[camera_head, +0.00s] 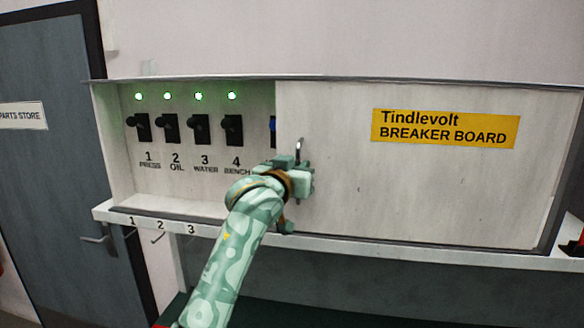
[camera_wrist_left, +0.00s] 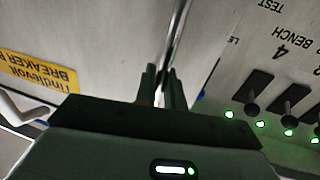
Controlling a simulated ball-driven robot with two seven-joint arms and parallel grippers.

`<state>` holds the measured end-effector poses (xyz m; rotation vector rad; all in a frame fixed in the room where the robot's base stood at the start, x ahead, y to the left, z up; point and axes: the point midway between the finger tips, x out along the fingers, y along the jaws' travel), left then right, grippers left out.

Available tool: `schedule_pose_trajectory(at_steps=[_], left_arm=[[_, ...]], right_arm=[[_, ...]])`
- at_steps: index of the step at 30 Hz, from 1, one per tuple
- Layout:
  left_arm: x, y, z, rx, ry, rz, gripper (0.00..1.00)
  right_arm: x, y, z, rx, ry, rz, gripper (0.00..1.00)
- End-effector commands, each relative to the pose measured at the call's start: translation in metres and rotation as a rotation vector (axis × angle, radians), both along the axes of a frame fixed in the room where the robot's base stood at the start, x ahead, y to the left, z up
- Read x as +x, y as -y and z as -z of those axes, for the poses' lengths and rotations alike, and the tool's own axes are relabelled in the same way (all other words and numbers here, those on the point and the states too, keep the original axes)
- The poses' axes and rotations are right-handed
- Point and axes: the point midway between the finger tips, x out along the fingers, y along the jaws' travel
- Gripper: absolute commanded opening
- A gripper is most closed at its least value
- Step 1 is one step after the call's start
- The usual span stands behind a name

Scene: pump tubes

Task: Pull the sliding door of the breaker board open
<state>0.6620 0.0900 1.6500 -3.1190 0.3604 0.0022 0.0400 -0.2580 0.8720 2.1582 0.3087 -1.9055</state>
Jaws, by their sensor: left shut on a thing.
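The sliding door (camera_head: 400,185) is a pale panel with a yellow "Tindlevolt BREAKER BOARD" label. It covers the right part of the breaker board (camera_head: 185,183), whose left part is uncovered. The door's upright metal handle (camera_head: 299,147) is near its left edge. My left gripper (camera_head: 298,168) is shut on the handle, whose top sticks out above the fingers. In the left wrist view, the handle (camera_wrist_left: 178,40) runs between the two dark fingers (camera_wrist_left: 162,88). The handle's lower part is hidden by my gripper. My right gripper is not in view.
Several black switches (camera_head: 199,128) with green lights above them show left of the door. A blue part (camera_head: 273,130) peeks out at the door's edge. A ledge with numbered hooks (camera_head: 160,226) runs below. A grey "PARTS STORE" door (camera_head: 60,170) stands at left.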

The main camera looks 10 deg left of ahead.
Motion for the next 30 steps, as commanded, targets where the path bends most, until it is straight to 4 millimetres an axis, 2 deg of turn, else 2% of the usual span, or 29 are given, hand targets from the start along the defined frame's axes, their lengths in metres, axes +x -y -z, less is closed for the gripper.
schedule_pose_trajectory(at_steps=[5, 14, 15, 17, 26, 30], left_arm=[[0.0, 0.004, 0.0, 0.0, 0.0, 0.001, 0.0], [0.0, 0.004, 0.0, 0.0, 0.001, 0.0, 0.0], [0.0, 0.004, 0.0, -0.001, 0.001, 0.0, 0.13], [0.0, 0.004, 0.0, 0.0, 0.001, 0.0, 0.28], [-0.001, 0.003, 0.0, -0.001, 0.002, 0.0, 0.28], [-0.013, 0.001, 0.001, -0.002, 0.003, 0.001, 0.28]], right_arm=[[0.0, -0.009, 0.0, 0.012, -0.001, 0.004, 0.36], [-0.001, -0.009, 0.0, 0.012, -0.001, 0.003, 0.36], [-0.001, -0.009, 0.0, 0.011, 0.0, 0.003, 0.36], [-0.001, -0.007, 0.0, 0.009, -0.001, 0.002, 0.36], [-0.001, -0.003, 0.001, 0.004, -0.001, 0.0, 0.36], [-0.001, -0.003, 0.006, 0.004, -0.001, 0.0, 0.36]])
